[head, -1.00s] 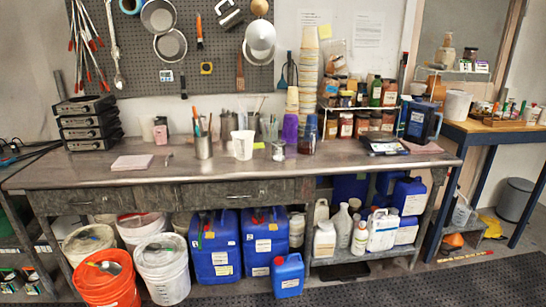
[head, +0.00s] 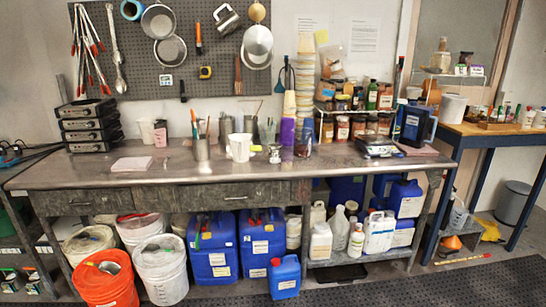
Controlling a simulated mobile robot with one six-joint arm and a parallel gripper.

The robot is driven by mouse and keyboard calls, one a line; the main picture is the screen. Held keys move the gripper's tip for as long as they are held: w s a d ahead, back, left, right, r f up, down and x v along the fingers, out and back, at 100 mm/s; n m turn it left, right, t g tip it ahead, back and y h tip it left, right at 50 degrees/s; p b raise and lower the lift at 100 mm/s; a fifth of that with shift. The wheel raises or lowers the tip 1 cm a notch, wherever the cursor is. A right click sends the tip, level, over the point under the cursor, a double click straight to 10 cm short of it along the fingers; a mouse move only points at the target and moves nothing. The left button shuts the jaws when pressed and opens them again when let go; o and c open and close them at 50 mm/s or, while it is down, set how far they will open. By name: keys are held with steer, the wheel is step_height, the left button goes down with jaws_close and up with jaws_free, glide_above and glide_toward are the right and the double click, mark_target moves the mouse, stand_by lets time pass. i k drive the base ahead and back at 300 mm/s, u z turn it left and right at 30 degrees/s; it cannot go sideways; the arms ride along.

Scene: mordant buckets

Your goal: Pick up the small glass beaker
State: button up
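Several small vessels stand on the middle of the metal workbench (head: 100,175). A small clear jar or beaker (head: 275,154) stands near the middle, just right of a white plastic cup (head: 240,148). A clear glass vessel (head: 268,132) with thin sticks stands behind it, and a dark reddish glass vessel (head: 302,147) stands to its right. I cannot tell for sure which one is the small glass beaker. My gripper is not in view.
A metal cup of tools (head: 201,148) and stacked purple cups (head: 288,131) crowd the bench middle. A scale (head: 376,146) is at the right and a pink paper stack (head: 132,163) at the left. Buckets and blue jugs (head: 285,277) stand below. The bench's front strip is clear.

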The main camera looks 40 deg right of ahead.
mark_target(275, 149)
steer(key=z, duration=0.1)
steer(key=i, duration=0.95)
steer(key=u, duration=0.1)
